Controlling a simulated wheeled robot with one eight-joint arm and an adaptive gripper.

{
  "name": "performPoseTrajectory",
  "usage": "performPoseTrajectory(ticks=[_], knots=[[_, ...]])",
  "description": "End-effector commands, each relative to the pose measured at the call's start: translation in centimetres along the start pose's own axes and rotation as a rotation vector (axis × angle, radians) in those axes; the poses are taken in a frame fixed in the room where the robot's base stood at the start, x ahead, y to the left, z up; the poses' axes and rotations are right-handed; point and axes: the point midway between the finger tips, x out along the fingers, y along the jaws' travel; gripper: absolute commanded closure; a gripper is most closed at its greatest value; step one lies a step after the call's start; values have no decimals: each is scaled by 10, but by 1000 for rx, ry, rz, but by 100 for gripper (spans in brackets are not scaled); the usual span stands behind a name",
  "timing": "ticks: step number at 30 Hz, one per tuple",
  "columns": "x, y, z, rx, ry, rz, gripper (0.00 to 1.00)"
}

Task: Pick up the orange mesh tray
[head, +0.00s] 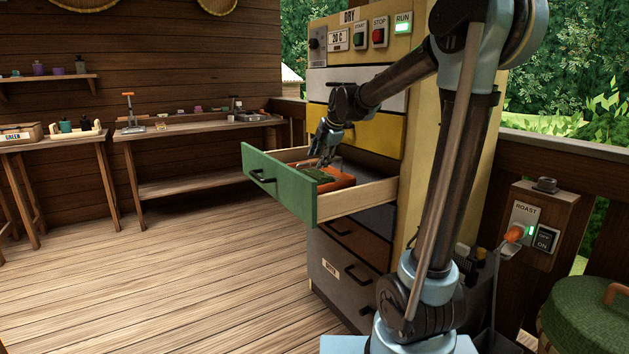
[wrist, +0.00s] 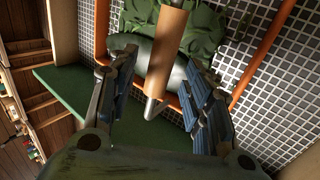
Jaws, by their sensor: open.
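The orange mesh tray (head: 342,180) lies in the open green-fronted drawer (head: 280,185). Green leaves (head: 318,174) are in it. In the wrist view the tray shows as an orange rim (wrist: 266,52) around dark mesh, with the leaves (wrist: 205,28) at the top. A wood-coloured cylindrical grip (wrist: 168,52) with a bent metal end lies between my fingers; how it joins the tray is not clear. My gripper (head: 323,160) is open and points down into the drawer, with its fingers (wrist: 160,68) on either side of the grip, not closed on it.
The drawer belongs to a tall cabinet with a yellow drawer (head: 368,133) above and closed drawers below (head: 355,240). The drawer's wooden side wall (head: 358,197) stands close to my gripper. Workbenches (head: 195,127) line the back wall. The floor to the left is clear.

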Motion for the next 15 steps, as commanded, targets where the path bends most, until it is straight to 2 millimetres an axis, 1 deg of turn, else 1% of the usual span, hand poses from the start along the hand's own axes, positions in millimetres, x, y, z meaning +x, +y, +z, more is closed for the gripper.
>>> performPoseTrajectory(ticks=[3,7,10,15], knots=[[17,1,-2,0,0,0,54],[31,2,-2,1,1,0,54],[36,1,-2,0,1,0,54],[38,1,-2,0,0,0,54]])
